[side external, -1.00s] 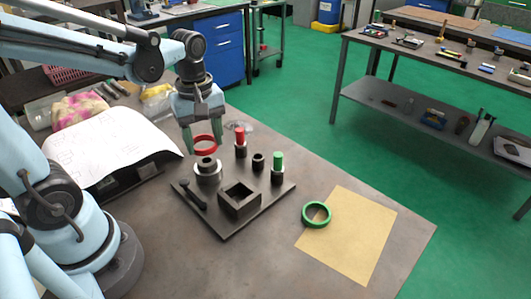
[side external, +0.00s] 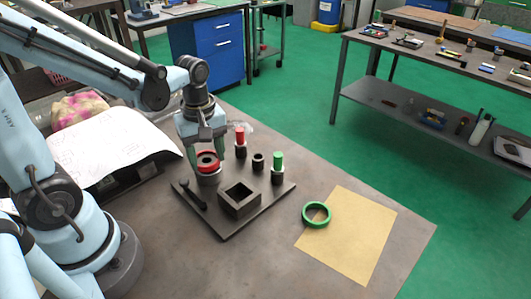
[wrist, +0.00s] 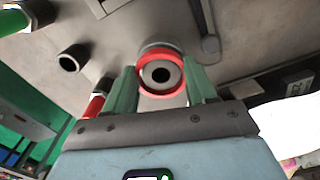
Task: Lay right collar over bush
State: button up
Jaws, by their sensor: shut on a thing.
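The red collar (side external: 199,156) is held between the green fingers of my gripper (side external: 207,156), which is shut on it. The dark bush (side external: 208,161) stands on the fixture plate (side external: 225,231), and the collar appears to encircle its upper part. In the wrist view the red collar (wrist: 161,95) sits between the fingers of my gripper (wrist: 162,88), with the round bush (wrist: 160,75) and its dark bore roughly centred inside. I cannot tell whether the collar touches the base below. A green collar (side external: 304,214) lies apart, partly on a tan sheet (side external: 352,240).
On the plate stand a square hollow block (side external: 239,204), a red-topped post (side external: 240,136), a green-topped post (side external: 278,162), a short dark socket (side external: 258,161) and a dark handle-like part (side external: 192,196). A paper-covered support (side external: 110,148) is at left.

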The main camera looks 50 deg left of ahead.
dwell(0.3)
jog(key=o, duration=1.1)
notch_tip(320, 180, up, 12)
dwell(0.5)
jog(key=d+f+m+t, duration=0.1)
jog(key=m+t, duration=0.1)
jog(key=m, duration=0.3)
jog(key=d+f+m+t, duration=0.1)
jog(key=m+t, duration=0.1)
jog(key=m, duration=0.3)
jog(key=d+f+m+t, duration=0.2)
jog(key=m+t, duration=0.1)
jog(key=m, duration=0.2)
jog(key=shift+w, duration=0.15)
